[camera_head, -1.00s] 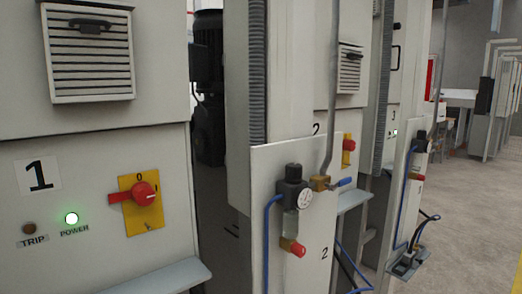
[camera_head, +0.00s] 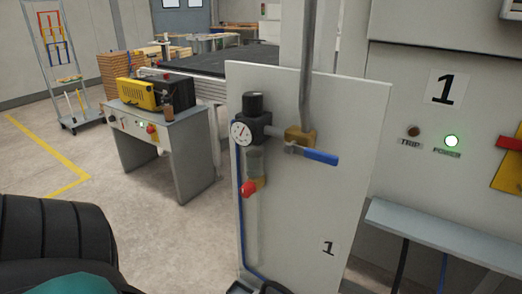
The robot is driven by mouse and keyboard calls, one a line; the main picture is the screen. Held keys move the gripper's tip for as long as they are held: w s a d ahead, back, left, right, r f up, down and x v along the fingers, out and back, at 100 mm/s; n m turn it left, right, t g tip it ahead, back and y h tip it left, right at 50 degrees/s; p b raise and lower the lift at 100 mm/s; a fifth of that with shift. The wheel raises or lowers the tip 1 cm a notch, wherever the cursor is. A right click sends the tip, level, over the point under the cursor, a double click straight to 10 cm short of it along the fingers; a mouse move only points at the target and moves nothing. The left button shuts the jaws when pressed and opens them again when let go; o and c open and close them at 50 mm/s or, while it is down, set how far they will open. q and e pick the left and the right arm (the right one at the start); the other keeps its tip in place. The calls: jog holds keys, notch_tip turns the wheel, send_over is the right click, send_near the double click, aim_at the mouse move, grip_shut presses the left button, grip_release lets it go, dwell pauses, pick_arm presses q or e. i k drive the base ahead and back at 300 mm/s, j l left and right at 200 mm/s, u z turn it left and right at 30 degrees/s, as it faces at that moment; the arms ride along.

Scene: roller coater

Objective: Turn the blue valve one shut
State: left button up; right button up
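The blue valve handle (camera_head: 321,157) of panel 1 is a lever on a brass valve body (camera_head: 300,137). It points to the right and slightly down, across the vertical grey pipe (camera_head: 307,60) above the body. The valve is mounted on a pale upright panel (camera_head: 305,205) marked 1. A black regulator with a round gauge (camera_head: 240,131) and a red knob (camera_head: 249,188) sits left of the valve. Neither of my grippers is in view, and nothing touches the handle.
A machine cabinet (camera_head: 425,60) marked 1 stands at right, with a lit green power lamp (camera_head: 452,141) and a grey shelf (camera_head: 440,232). A grey table (camera_head: 182,140) carries a yellow and black device (camera_head: 140,94) at left. Open floor (camera_head: 140,215) lies in front of the table.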

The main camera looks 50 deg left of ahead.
aim_at(293, 147)
jog(key=u, duration=1.15)
